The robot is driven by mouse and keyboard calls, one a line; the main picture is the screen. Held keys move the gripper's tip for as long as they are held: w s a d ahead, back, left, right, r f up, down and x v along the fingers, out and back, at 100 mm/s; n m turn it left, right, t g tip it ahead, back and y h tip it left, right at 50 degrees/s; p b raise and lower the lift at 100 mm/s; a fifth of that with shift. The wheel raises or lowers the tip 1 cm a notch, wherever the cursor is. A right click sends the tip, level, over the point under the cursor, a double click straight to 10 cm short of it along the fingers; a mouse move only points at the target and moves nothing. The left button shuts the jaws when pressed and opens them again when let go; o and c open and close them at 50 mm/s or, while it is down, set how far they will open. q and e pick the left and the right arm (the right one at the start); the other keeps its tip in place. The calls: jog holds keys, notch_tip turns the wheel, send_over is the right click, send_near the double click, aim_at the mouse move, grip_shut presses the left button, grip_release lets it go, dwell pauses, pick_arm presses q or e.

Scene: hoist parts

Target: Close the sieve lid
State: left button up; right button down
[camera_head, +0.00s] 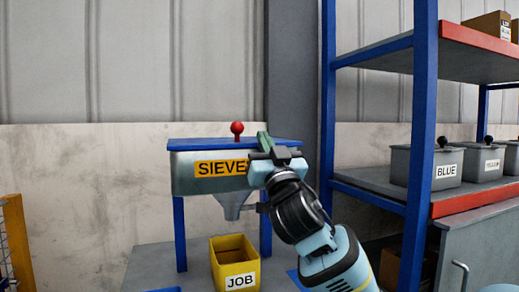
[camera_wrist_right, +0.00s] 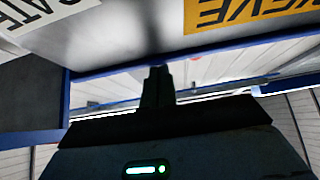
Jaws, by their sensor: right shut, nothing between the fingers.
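The sieve (camera_head: 185,173) is a grey hopper with a yellow SIEVE label and a funnel below, on blue legs. A flat blue top (camera_head: 200,143) lies across it, with a red knob (camera_head: 237,128) standing up near its middle. I cannot tell whether the lid is fully closed. My right gripper (camera_head: 264,142) is shut and empty at the right part of the sieve's front upper edge, right of the knob. In the right wrist view its fingers (camera_wrist_right: 157,75) reach the blue rim (camera_wrist_right: 220,50); contact is unclear. My left gripper is out of view.
A yellow JOB bin (camera_head: 234,266) stands below the funnel on a grey surface. A blue-posted shelf (camera_head: 422,120) at the right holds grey bins, one labelled BLUE (camera_head: 446,171), and a cardboard box (camera_head: 488,27). A yellow mesh frame (camera_head: 17,243) is at the left.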

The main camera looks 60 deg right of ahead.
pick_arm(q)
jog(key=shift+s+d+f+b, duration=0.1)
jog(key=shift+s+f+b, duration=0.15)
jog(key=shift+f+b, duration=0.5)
pick_arm(e)
jog(key=shift+f, duration=0.6)
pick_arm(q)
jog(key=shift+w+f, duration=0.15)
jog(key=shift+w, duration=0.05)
